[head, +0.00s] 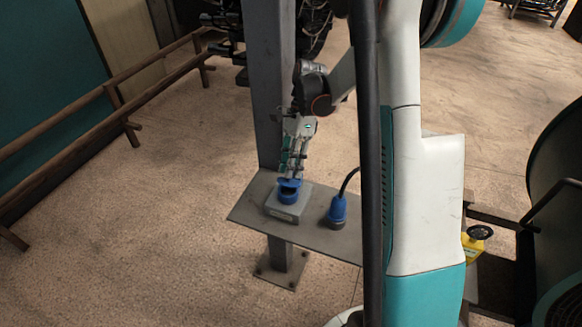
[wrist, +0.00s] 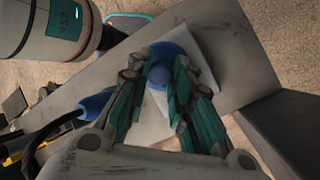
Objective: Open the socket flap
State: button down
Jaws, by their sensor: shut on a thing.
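The socket is a grey box (head: 289,206) with a blue round body, sitting on a metal shelf. Its blue flap (head: 290,183) is at the top of the socket, right at my fingertips; how far it is tilted is hard to tell. My gripper (head: 291,176) reaches down to it from above. In the wrist view the teal fingers (wrist: 158,92) are closed on either side of a blue rounded part (wrist: 157,75) of the flap. The fingers hide parts of the socket.
A blue plug (head: 338,211) with a black cable stands on the shelf (head: 310,233), right of the socket. A grey post (head: 267,85) rises behind the shelf. A wooden rail (head: 75,108) runs along the left. The floor left of the shelf is clear.

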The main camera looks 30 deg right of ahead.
jog(key=c, duration=1.4)
grip_release()
jog(key=shift+o, duration=0.2)
jog(key=shift+w, duration=0.1)
jog(key=v, duration=0.7)
jog(key=shift+r, duration=0.2)
